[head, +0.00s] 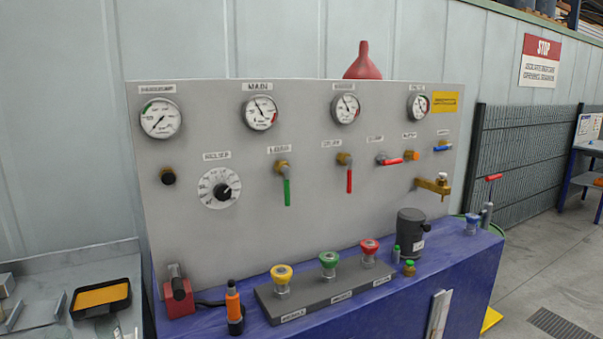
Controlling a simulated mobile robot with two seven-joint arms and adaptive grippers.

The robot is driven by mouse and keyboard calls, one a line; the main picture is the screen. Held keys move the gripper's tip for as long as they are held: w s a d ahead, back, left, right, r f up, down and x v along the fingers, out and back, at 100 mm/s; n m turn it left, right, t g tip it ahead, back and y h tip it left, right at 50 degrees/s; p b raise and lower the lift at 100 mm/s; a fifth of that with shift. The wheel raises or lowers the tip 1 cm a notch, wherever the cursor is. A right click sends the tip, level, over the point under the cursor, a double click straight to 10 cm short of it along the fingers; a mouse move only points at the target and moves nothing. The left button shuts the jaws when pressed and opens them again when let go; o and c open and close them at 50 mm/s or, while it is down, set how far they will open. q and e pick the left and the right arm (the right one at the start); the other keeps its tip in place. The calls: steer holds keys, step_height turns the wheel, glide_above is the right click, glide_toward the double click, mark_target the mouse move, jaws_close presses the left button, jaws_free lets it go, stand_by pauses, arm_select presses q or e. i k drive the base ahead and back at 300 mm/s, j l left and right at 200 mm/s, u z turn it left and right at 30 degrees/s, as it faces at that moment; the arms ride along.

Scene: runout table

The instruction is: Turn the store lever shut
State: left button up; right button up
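A grey upright panel (240,140) carries several small valve levers. A green lever (287,192) and a red lever (349,181) both hang straight down from brass valves. Right of them a second red lever (391,161) lies nearly level, and a blue lever (443,148) near the right edge is also level. Small labels sit above the levers, too blurred to tell surely which one reads store. Neither of my grippers is in view, and nothing touches the levers.
Gauges (260,112) line the panel's top; a dial (220,188) sits left. On the blue bench (400,310) stand a base with yellow, green and red knobs (328,259), a dark canister (410,232) and an orange-black tool (233,305). A brass tap (433,185) juts out at right.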

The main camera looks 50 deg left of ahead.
mark_target(349, 161)
steer(key=u, duration=1.25)
steer(key=i+l, duration=0.2)
steer(key=l+z, duration=0.05)
